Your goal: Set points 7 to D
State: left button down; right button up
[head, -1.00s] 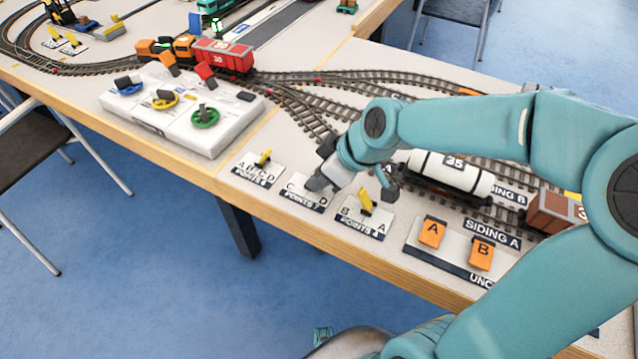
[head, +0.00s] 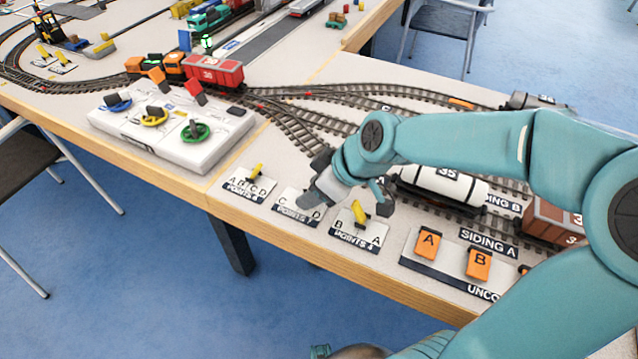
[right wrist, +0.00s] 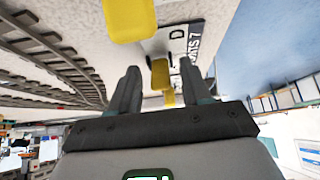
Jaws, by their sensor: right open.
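The POINTS 7 plate (head: 290,209) lies at the table's front edge, with C and D showing; its D end (right wrist: 178,33) also shows in the right wrist view. My right gripper (head: 346,200) is over this plate and hides its lever in the head view. In the right wrist view my right gripper (right wrist: 159,78) is open, with its dark fingers apart on either side of a yellow lever (right wrist: 160,74). Whether a finger touches the lever I cannot tell. My left gripper is not in view.
The POINTS 4 plate (head: 346,240) with its yellow lever (head: 360,213) is close on the right. The POINTS 6 plate (head: 240,188) is on the left. A white tank wagon (head: 440,182) stands behind. Orange A (head: 428,243) and B (head: 478,263) blocks are further right.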

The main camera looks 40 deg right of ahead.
jog(key=p+v, duration=0.2)
jog(key=v, duration=1.4)
jog(key=shift+r+p, duration=0.15)
jog(key=shift+p, duration=0.2)
jog(key=shift+s, duration=0.1)
